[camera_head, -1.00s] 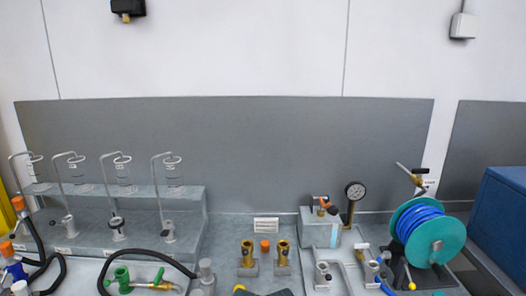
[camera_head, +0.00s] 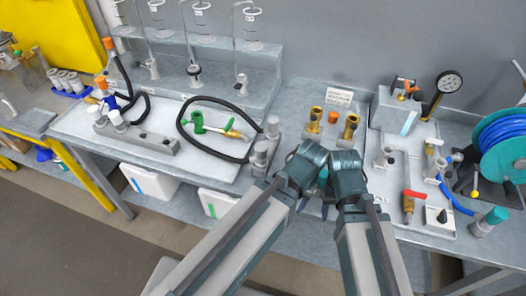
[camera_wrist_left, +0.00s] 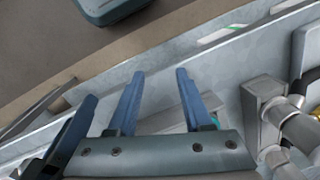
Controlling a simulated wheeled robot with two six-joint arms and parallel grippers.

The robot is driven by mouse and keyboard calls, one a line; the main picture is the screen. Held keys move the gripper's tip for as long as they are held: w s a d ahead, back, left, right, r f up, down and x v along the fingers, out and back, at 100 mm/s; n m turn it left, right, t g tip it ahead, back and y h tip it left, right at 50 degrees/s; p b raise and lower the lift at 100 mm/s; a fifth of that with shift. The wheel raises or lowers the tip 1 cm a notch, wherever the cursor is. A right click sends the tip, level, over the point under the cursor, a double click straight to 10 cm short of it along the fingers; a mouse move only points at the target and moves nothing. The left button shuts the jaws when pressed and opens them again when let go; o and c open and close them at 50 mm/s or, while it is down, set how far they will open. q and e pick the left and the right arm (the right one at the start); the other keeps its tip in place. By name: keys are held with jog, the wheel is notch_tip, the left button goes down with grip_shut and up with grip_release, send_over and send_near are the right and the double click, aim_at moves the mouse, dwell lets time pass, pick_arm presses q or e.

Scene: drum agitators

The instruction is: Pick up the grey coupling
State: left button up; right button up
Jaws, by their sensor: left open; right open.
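Several grey fittings are in view; I cannot tell which one is the grey coupling. Grey cylindrical fittings (camera_head: 273,126) stand on the bench just left of my grippers in the head view. Similar grey parts show at the right of the left wrist view (camera_wrist_left: 270,100). More stand on the left board (camera_head: 115,118) and on the right tray (camera_head: 387,152). My left gripper (camera_head: 304,168) and my right gripper (camera_head: 346,178) are close together over the bench's front middle. Both are open. Their fingertips are mostly hidden in the head view. The left wrist view shows empty space between blue fingers (camera_wrist_left: 160,85).
Two brass fittings (camera_head: 332,122) and an orange cap stand behind my grippers. A black hose (camera_head: 183,115) loops around a green fitting on the left board. A gauge (camera_head: 449,82), a red-handled valve (camera_head: 413,194) and a blue hose reel (camera_head: 505,135) are at right.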

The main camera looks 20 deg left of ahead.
pick_arm(q)
jog(key=shift+o, duration=1.1)
jog(key=shift+r, duration=0.25)
jog(key=shift+o, duration=1.3)
jog(key=w+a+r+n+p, duration=0.2)
jog(key=a+r+p, duration=0.2)
jog(key=r+p, duration=0.2)
jog(key=w+a+r+n+h+p, duration=0.1)
jog(key=w+a+r+p, duration=0.2)
jog(key=r+p, duration=0.4)
jog(key=shift+a+n+t+p, duration=0.3)
jog(key=shift+a+n+p, duration=0.1)
jog(key=shift+a, duration=0.15)
notch_tip(320, 180, up, 3)
jog(key=n+p, duration=0.3)
jog(key=n, duration=1)
send_over(260, 146)
jog(key=shift+s+d+r, duration=0.1)
jog(key=shift+s+d, duration=0.15)
jog(key=shift+s, duration=0.15)
jog(key=shift+w+a+n, duration=0.15)
jog(key=shift+w+n, duration=0.05)
jog(key=shift+n, duration=0.4)
jog(key=shift+w+a+n, duration=0.15)
jog(key=shift+n, duration=0.45)
notch_tip(260, 146, down, 8)
jog(key=b, duration=0.8)
jog(key=shift+f, duration=0.2)
jog(key=shift+f+b, duration=0.1)
jog(key=shift+b, duration=0.2)
